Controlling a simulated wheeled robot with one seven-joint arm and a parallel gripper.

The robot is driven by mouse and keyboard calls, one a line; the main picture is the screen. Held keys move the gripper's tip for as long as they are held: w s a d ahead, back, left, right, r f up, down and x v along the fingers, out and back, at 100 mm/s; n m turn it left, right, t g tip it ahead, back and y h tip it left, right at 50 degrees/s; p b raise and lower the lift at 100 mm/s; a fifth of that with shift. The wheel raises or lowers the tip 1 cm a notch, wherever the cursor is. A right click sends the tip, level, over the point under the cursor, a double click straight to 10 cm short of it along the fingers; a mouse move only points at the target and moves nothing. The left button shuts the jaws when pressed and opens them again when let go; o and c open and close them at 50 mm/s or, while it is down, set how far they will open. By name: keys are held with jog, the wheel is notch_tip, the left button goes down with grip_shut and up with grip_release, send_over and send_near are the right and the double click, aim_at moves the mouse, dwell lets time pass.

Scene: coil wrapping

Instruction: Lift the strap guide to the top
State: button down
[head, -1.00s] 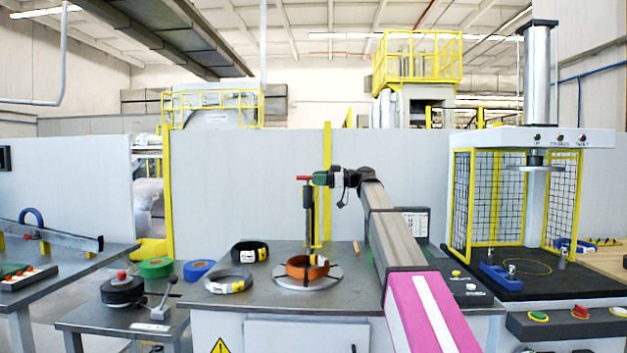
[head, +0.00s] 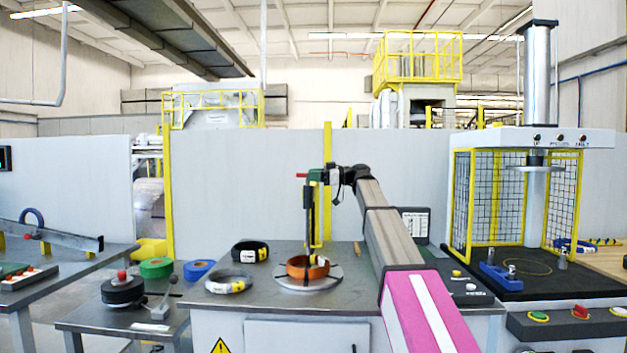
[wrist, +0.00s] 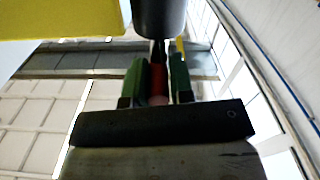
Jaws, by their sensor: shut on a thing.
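The strap guide shows as a red handle (head: 302,176) at the top of a dark upright post (head: 308,215) behind the orange coil. My gripper (head: 315,176) is level with the top of the post, at the end of my arm reaching in from the right. In the wrist view my two green fingers (wrist: 157,82) are shut on the red handle (wrist: 158,76), one on each side. The orange coil (head: 306,268) lies on a round plate (head: 330,283) on the grey table. Part of the post is hidden behind the gripper.
A black coil (head: 250,251) and a grey coil (head: 228,282) lie left of the plate. A yellow post (head: 327,200) stands just behind. A caged press (head: 535,200) stands to the right. A side table (head: 100,315) with tape rolls is at the left.

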notch_tip(320, 180, up, 22)
jog(key=shift+w+f, duration=0.2)
jog(key=c, duration=1.1)
grip_release()
jog(key=shift+o, duration=0.2)
jog(key=shift+s+f, duration=0.1)
jog(key=d, duration=1)
jog(key=shift+s+d, duration=0.15)
jog(key=shift+d, duration=0.25)
